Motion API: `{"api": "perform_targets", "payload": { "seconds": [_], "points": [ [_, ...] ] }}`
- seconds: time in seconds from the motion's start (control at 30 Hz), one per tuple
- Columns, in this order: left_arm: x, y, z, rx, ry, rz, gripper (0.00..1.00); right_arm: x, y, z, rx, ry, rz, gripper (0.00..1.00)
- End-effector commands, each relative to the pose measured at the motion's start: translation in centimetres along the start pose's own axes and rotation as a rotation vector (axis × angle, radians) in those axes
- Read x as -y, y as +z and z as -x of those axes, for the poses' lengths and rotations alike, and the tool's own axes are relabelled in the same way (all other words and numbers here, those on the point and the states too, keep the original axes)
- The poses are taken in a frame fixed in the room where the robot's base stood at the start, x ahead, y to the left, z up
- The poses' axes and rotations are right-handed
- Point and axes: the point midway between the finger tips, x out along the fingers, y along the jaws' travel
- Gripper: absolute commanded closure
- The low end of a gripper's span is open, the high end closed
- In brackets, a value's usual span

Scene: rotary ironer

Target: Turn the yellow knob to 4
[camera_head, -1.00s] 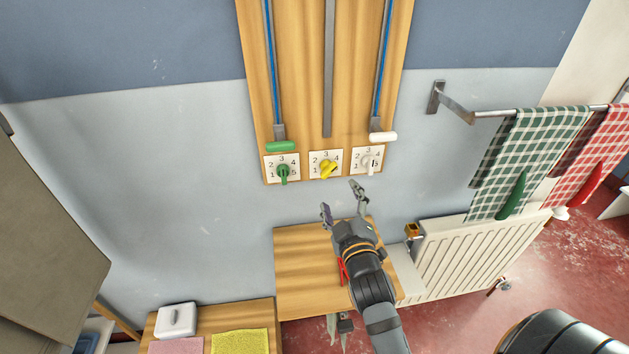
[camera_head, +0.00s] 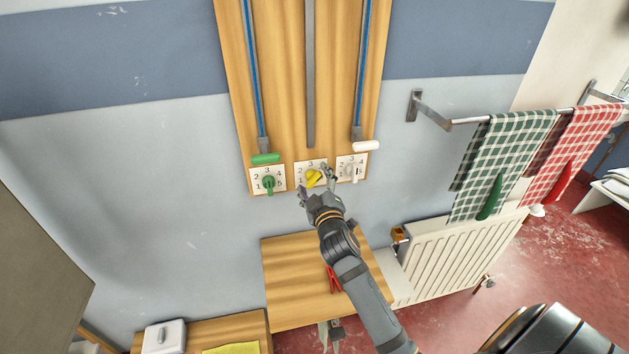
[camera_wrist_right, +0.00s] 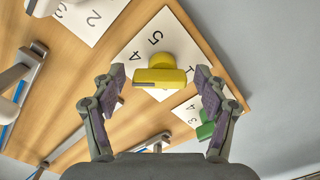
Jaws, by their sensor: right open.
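The yellow knob (camera_head: 313,178) sits on the middle white number plate (camera_head: 303,167) at the foot of the wooden wall board. My right gripper (camera_head: 316,184) is open at this knob, coming from below. In the right wrist view the yellow knob (camera_wrist_right: 163,72) lies between the two spread fingers, with a gap on each side. Its bar runs roughly level in that view, with a dark line along it. The digits 4, 5 and 1 show on the plate; others are hidden, so I cannot tell the setting. My left gripper is not in view.
A green knob (camera_head: 268,183) and a white knob (camera_head: 350,171) sit on plates to either side. Green (camera_head: 265,159) and white (camera_head: 366,146) handles hang just above. A small wooden table (camera_head: 300,290) stands below, and a radiator (camera_head: 450,255) to the right.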

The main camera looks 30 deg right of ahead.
Motion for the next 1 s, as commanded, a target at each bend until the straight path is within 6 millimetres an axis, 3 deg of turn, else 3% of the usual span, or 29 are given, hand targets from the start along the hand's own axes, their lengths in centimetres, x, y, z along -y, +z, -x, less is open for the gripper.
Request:
{"api": "perform_targets", "payload": {
  "seconds": [0.1,0.5,0.8,1.0],
  "points": [
    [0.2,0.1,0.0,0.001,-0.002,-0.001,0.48,0.0,0.0,0.0,0.000,0.000,0.000,0.29],
    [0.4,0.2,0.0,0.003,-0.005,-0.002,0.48,0.0,0.0,0.1,0.000,-0.001,0.000,0.81],
    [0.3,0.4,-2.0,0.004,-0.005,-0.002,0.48,0.1,0.3,0.0,0.000,0.002,-0.259,0.81],
    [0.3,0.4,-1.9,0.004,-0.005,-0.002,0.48,0.0,0.2,0.0,0.002,0.000,-0.288,0.81]
  ]
}}
